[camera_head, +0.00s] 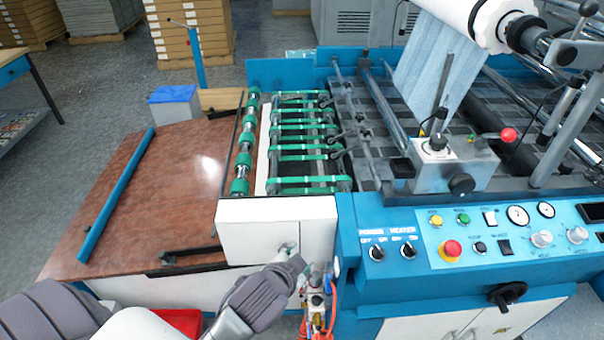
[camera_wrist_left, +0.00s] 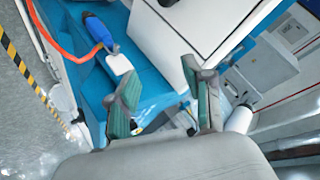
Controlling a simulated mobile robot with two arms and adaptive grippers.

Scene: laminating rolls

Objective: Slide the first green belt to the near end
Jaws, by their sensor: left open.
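Several green belts run side by side from left to right across the feed section of the machine; the nearest belt (camera_head: 308,181) lies just behind the white front panel (camera_head: 250,228). I cannot tell which belt counts as the first. My left gripper (camera_head: 292,262) is in front of the white panel, low and nearer than the belts, apart from them. In the left wrist view, its two green-padded fingers (camera_wrist_left: 165,98) are spread with nothing held between them. The belts do not show in the left wrist view. My right gripper is not in view.
A roller with green rings (camera_head: 240,165) stands left of the belts, beside a brown table (camera_head: 150,190). The blue control panel (camera_head: 480,235) with a red button is at right. In the left wrist view, an orange hose (camera_wrist_left: 65,45) runs beside the machine. A red bin (camera_head: 178,322) sits low.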

